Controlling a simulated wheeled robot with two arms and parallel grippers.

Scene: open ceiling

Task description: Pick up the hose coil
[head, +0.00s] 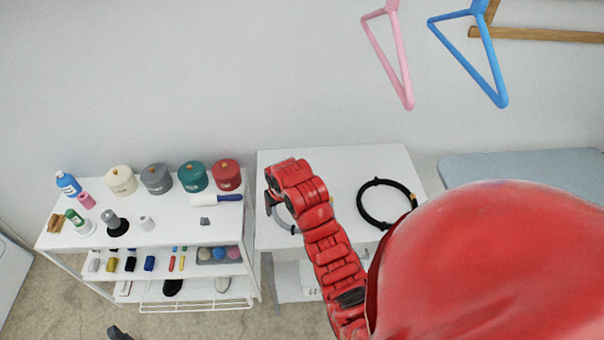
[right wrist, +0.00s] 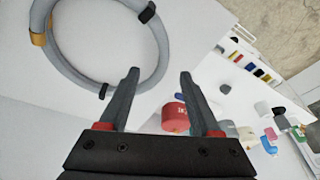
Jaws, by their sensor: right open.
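A grey hose coil (head: 280,217) lies on the white table (head: 350,163), partly hidden by my right arm in the head view. In the right wrist view the grey hose coil (right wrist: 62,62) shows as a ring with black and tan bands. My right gripper (head: 269,200) is above the coil's left side.
A black coil (head: 363,210) lies on the same table, right of my arm. A white shelf unit (head: 175,227) at left holds several lidded pots, bottles and small items. Pink (head: 389,50) and blue (head: 480,45) hangers are at upper right. A grey-blue surface (head: 480,167) is at right.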

